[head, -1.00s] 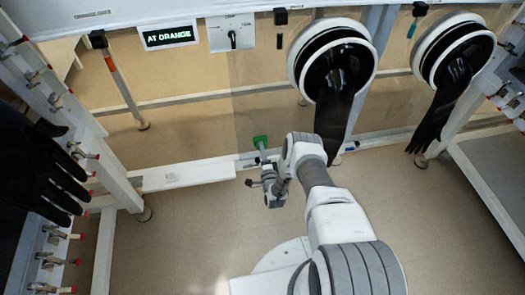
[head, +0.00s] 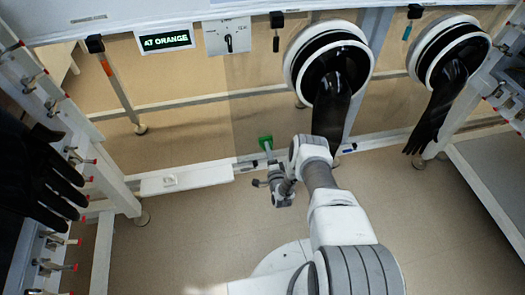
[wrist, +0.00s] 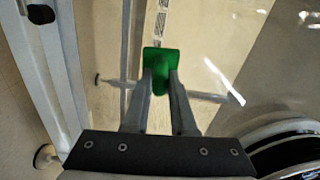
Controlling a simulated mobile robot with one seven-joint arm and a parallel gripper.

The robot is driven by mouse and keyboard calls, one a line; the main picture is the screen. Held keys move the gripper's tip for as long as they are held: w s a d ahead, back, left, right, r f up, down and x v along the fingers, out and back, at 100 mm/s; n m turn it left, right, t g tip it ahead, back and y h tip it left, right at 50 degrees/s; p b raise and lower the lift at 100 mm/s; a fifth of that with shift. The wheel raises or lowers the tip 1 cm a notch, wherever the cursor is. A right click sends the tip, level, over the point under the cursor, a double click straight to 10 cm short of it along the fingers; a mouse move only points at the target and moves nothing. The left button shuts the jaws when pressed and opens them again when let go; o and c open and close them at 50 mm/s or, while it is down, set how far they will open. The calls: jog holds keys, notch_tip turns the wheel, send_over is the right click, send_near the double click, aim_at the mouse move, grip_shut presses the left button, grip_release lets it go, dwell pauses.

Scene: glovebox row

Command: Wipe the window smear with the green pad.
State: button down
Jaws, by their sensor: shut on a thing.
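The green pad (head: 265,142) is in my gripper (head: 269,158), in front of the lower part of the clear window panel (head: 258,85). In the wrist view the pad (wrist: 160,60) sits between the two fingertips of my gripper (wrist: 160,78), which are shut on it. I cannot tell whether the pad touches the window. A pale slanted streak (wrist: 225,80) shows to the right of the pad in the wrist view; I cannot tell whether it is the smear or a reflection. No clear smear stands out in the head view.
Two round glove ports with black gloves, one port (head: 329,62) close right of the window area and one (head: 448,50) farther right. A display reading "AT ORANGE" (head: 165,40) and a knob panel (head: 228,38) are above. A white ledge (head: 186,179) is at lower left; a black glove (head: 50,180) hangs left.

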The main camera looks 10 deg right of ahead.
jog(key=shift+d, duration=0.25)
jog(key=shift+w, duration=0.15)
jog(key=shift+w+a+r, duration=0.1)
jog(key=shift+w+a, duration=0.05)
jog(key=shift+a, duration=0.9)
jog(key=shift+w+a+r, duration=0.1)
jog(key=shift+w+a, duration=0.05)
jog(key=shift+a, duration=0.85)
